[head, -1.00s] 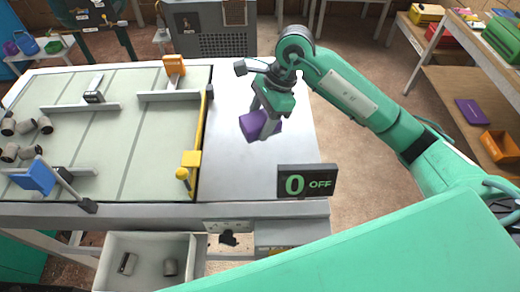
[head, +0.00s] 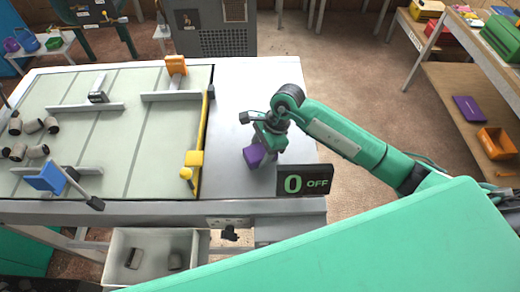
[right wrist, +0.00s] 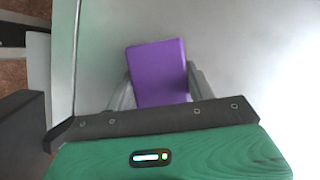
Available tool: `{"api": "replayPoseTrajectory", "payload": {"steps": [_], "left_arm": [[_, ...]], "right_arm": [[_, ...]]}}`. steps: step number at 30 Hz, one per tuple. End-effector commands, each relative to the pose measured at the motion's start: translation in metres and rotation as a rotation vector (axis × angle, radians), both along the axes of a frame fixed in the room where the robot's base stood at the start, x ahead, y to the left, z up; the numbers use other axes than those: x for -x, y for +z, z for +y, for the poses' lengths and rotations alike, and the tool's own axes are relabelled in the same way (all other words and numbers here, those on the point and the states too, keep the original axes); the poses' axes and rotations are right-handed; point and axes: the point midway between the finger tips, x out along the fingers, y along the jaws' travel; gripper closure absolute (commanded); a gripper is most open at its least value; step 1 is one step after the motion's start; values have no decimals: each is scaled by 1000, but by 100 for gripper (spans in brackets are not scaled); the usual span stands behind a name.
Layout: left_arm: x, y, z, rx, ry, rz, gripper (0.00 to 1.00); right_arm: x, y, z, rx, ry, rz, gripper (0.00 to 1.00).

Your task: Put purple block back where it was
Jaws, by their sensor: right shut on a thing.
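The purple block (head: 253,155) is between the fingers of my right gripper (head: 262,150), over the bare grey right part of the table. In the right wrist view the purple block (right wrist: 158,73) sits between the two grey fingers (right wrist: 160,92), which are shut on it. The block is low, close to the grey surface; I cannot tell if it touches. My left gripper is not in view.
A black "0 OFF" sign (head: 304,180) stands at the table's front right, close to the block. A yellow bar (head: 203,130) with a knob edges the pale board (head: 130,150), which holds several grey plugs. A bin (head: 118,245) is below the front edge.

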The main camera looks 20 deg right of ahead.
Motion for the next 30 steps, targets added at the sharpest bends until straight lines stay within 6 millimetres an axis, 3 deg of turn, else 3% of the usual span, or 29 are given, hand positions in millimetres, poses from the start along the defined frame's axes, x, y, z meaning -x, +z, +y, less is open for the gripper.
{"api": "replayPoseTrajectory", "payload": {"steps": [7, 8, 10, 11, 23, 30], "left_arm": [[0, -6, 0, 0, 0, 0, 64], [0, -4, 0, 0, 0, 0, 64], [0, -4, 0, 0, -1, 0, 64], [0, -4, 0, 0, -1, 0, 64], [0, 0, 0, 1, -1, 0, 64], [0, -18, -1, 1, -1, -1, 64]], "right_arm": [[0, -4, 0, 0, 0, -1, 67], [0, -3, 0, 0, 0, -1, 40], [0, -2, 0, 0, 0, -1, 26], [0, -2, 0, 0, 0, -1, 24], [-1, 3, -1, 0, 0, -1, 24], [-4, 45, -20, 2, -2, -7, 24]]}}
